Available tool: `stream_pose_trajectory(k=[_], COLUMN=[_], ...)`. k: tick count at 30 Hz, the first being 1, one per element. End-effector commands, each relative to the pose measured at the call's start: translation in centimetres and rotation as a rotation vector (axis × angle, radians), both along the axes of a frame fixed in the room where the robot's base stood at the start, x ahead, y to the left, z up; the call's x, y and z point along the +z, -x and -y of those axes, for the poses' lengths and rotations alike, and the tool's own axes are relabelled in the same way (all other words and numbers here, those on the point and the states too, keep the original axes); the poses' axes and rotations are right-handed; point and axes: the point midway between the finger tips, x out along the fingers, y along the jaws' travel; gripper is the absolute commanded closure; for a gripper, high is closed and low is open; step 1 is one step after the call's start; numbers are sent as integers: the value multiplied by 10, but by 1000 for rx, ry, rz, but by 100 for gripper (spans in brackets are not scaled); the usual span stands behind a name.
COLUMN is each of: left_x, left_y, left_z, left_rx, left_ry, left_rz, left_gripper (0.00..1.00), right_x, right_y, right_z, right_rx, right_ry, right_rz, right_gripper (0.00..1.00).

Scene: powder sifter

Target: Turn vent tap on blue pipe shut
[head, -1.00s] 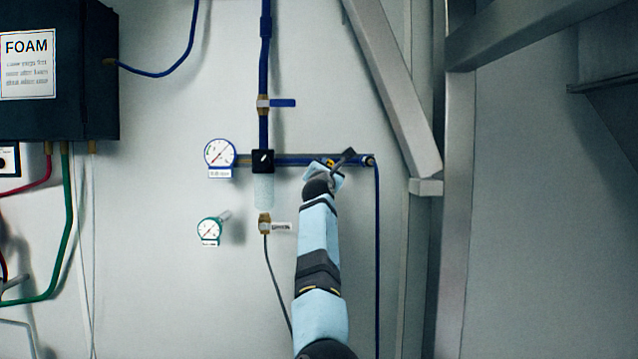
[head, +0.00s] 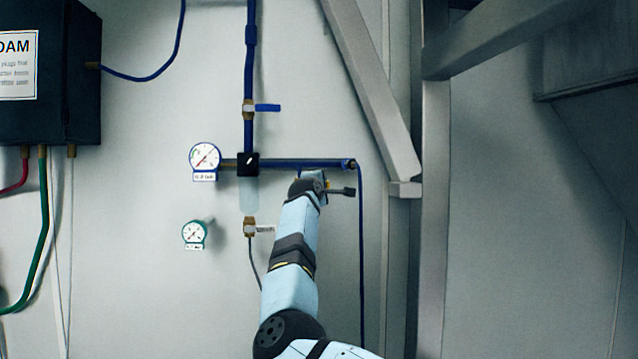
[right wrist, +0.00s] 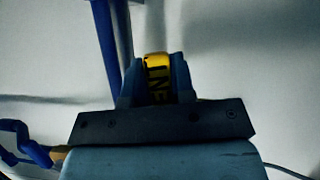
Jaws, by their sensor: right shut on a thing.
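The blue pipe (head: 310,163) runs sideways along the wall in the head view. My right gripper (head: 325,181) is at this pipe's right half, just below it. In the right wrist view my right gripper (right wrist: 158,85) is shut on a yellow tap handle (right wrist: 157,72) with black letters, only partly readable. In the head view my gripper and wrist hide most of this handle and its valve. A blue-handled tap (head: 267,107) points right on the upright blue pipe (head: 251,70). My left gripper is not in view.
A black regulator block (head: 248,164) joins the pipes beside a blue-rimmed gauge (head: 205,158). A tap with a pale label (head: 250,228) and a green gauge (head: 194,235) are lower. A slanted grey beam (head: 370,90) stands to the right.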

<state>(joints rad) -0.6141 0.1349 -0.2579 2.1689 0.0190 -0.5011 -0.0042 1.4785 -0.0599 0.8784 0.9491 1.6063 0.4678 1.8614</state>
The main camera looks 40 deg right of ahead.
Motion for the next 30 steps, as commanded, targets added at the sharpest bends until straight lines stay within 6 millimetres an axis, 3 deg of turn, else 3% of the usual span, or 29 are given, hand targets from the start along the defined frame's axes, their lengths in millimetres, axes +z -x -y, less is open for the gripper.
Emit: stream_pose_trajectory(k=[9,26,27,30], left_x=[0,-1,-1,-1], left_y=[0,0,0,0], left_z=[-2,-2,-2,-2], left_rx=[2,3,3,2], left_ry=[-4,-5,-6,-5], left_rz=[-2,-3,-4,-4], left_gripper=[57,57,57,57], right_x=[-8,-10,-10,-10], right_y=[0,0,0,0], right_z=[0,0,0,0], right_rx=[1,1,1,1], right_ry=[-115,-142,-142,-142], right_rz=[71,87,87,87], right_gripper=[100,100,72,51])
